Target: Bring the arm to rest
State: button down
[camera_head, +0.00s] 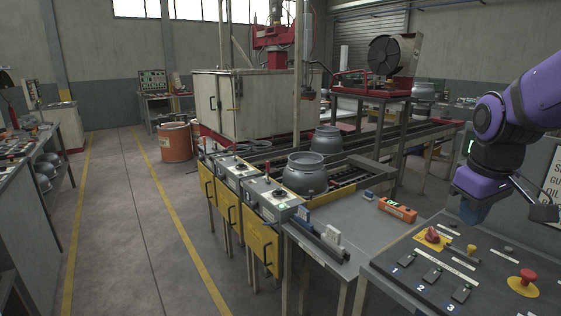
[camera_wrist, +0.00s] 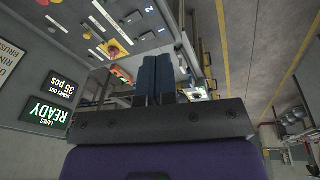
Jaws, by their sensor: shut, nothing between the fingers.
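My purple arm comes in from the right in the head view. My gripper (camera_head: 473,212) hangs above the back edge of the dark control panel (camera_head: 455,272), its fingers pointing down. In the wrist view my gripper (camera_wrist: 157,60) shows two blue fingers side by side and touching, with nothing between them. The fingers look apart from the panel, though the exact gap is hard to judge.
The panel carries a red mushroom button (camera_head: 523,280), a red-and-yellow switch (camera_head: 432,235) and numbered switches. An orange device (camera_head: 397,209) lies on the grey table. A grey metal pot (camera_head: 305,175) stands on the conveyor line. The left aisle is clear.

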jog(key=s+a+r+m+t, duration=0.1)
jog(key=s+a+r, duration=0.2)
jog(key=s, duration=0.2)
jog(key=s+a+r+m+t+y, duration=0.1)
jog(key=s+a+r+t, duration=0.1)
jog(key=s, duration=0.4)
jog(key=shift+a+r+m, duration=0.4)
jog(key=shift+a+r, duration=0.1)
jog(key=shift+a, duration=0.2)
dwell(1.1)
